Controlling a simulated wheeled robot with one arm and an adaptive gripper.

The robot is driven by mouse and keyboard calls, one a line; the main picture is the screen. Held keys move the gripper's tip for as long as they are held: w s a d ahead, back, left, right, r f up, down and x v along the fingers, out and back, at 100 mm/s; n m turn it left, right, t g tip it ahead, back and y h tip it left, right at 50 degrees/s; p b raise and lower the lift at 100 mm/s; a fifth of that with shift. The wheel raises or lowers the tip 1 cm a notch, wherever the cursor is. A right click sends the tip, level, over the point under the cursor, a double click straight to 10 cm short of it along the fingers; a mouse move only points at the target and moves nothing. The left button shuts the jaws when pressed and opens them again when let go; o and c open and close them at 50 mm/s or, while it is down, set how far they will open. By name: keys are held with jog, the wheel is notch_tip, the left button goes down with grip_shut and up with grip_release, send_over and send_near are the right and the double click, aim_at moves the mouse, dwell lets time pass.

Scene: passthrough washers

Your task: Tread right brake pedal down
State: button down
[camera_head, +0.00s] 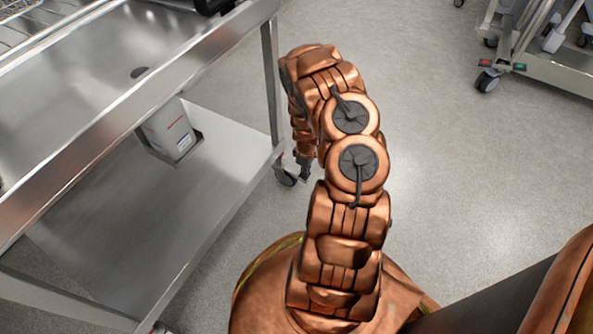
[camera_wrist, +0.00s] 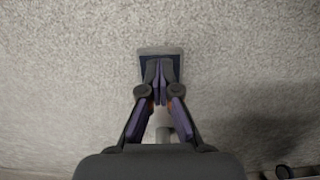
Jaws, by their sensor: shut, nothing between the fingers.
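A small pedal (camera_wrist: 175,52) with a light grey rim and a dark pad shows in the wrist view, above the floor. A pale grey stem shows behind it, between my gripper's finger links. My gripper (camera_wrist: 160,85) is shut and empty, with its fingertips over the pedal's dark pad and hiding much of it. I cannot tell whether the tips touch the pad. In the head view my gripper (camera_head: 304,168) is a dark tip low beside the steel table's near right leg, and my arm hides most of that area. The pedal cannot be made out there.
A steel table (camera_head: 215,50) with a lower shelf (camera_head: 150,230) stands at left. A caster (camera_head: 286,178) is at its leg, close to my gripper. A wheeled cart (camera_head: 540,65) is at upper right. The floor (camera_head: 470,170) at right is clear.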

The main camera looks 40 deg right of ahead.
notch_tip(320, 180, up, 8)
jog(key=p, duration=0.6)
dwell(0.7)
